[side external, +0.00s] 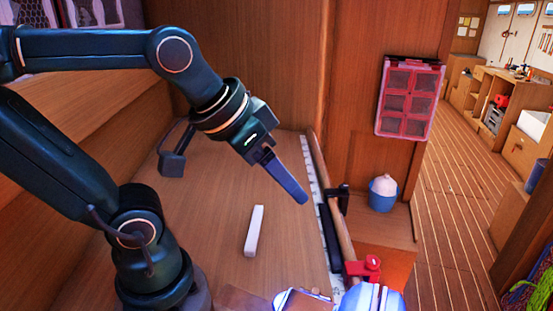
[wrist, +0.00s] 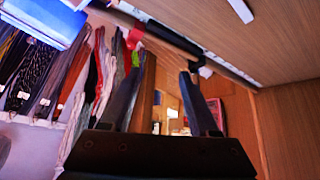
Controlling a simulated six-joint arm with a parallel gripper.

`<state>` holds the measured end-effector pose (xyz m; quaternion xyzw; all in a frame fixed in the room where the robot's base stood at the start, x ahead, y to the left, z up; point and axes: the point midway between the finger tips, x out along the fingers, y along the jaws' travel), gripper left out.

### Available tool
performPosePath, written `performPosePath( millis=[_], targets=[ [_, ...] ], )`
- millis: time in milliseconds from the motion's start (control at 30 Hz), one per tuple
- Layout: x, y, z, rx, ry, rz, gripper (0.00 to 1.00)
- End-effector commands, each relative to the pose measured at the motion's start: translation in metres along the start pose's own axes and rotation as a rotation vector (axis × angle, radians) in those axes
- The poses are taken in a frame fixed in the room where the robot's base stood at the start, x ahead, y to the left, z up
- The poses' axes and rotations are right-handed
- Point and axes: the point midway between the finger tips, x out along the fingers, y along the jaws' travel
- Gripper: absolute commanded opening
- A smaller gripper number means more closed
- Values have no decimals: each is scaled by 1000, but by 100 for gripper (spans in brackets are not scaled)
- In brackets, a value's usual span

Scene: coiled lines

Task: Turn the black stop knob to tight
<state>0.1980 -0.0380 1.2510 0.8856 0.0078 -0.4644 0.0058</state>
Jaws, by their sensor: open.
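A black stop (side external: 340,196) sits on the wooden rod (side external: 341,222) at the bench's right edge. I cannot make out its knob clearly or how tight it is. In the wrist view, a dark piece (wrist: 197,66) on the rod, probably this stop, shows by the right fingertip. My gripper (side external: 303,198) hangs above the bench, left of the stop and apart from it in the side view. In the wrist view my gripper (wrist: 167,66) has its two fingers spread, with nothing held between them.
A red clamp (side external: 368,267) sits nearer along the rod, beside a black bar (side external: 331,240) and a white ruled strip (side external: 318,190). A white block (side external: 254,231) lies on the bench. A blue pot (side external: 383,199) stands beyond. Coiled lines (wrist: 65,85) hang at left in the wrist view.

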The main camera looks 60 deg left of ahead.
Motion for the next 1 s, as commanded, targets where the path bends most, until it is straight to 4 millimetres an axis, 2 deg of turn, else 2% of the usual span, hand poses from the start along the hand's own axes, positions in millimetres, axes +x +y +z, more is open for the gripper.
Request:
performPosePath(
  millis=[33, 100, 267, 400, 500, 600, 733, 900, 1000],
  targets=[
    [2, -3, -18, -11, 7, -7, 61],
    [6, -7, -41, -27, 16, -18, 61],
    [26, -21, -91, -68, 20, -46, 61],
    [56, -39, -125, -106, 6, -72, 61],
    [84, -54, -143, -134, -11, -90, 61],
    [114, -71, -154, -164, -38, -108, 61],
    [156, -93, -156, -202, -84, -127, 61],
    [197, -113, -141, -239, -155, -141, 61],
    [210, -118, -129, -253, -193, -143, 61]
  ],
)
